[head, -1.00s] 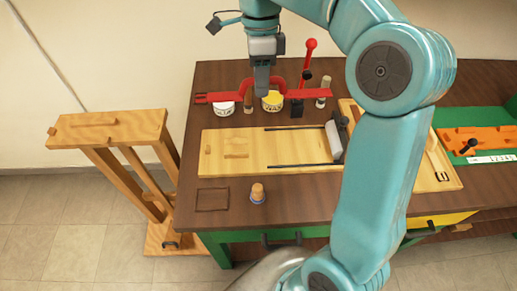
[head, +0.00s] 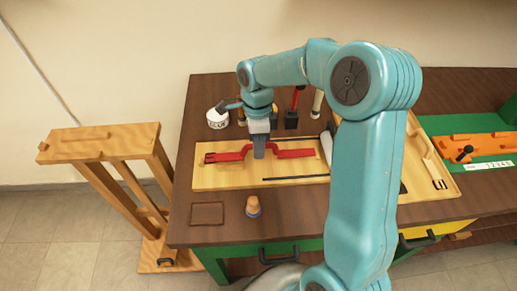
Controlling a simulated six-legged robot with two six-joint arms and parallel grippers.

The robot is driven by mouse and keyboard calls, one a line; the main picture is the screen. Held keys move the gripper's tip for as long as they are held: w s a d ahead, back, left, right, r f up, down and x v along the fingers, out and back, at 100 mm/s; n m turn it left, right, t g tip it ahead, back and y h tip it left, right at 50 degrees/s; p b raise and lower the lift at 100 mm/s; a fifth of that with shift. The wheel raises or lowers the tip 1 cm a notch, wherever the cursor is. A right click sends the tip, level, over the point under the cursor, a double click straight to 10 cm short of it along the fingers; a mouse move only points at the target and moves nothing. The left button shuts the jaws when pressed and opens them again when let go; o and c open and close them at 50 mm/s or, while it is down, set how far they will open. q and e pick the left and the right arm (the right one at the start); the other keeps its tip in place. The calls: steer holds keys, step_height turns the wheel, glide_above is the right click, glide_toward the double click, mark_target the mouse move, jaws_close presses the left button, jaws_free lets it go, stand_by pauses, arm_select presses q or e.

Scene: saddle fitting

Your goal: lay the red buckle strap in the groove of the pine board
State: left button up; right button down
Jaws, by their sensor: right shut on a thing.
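The red buckle strap (head: 295,153) is held at its raised middle loop by my right gripper (head: 259,155), whose jaws point down. The strap lies lengthwise across the picture over the left part of the pine board (head: 222,181), its slotted end to the left. It is at or just above the board's surface; I cannot tell whether it touches. The groove is hidden under the strap and gripper, so I cannot tell whether the strap sits in it. My left gripper is not in view.
A white glue tin (head: 217,119) and a red-handled lever clamp (head: 292,115) stand behind the board. Dark rods (head: 295,178) and a pale roller (head: 327,147) are on the board. A cork-topped bottle (head: 253,206) stands in front, beside a leather patch (head: 207,213).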

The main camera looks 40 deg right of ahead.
step_height(320, 180, down, 2)
steer(key=shift+w+d+f, duration=0.1)
steer(key=c, duration=1)
jaws_free()
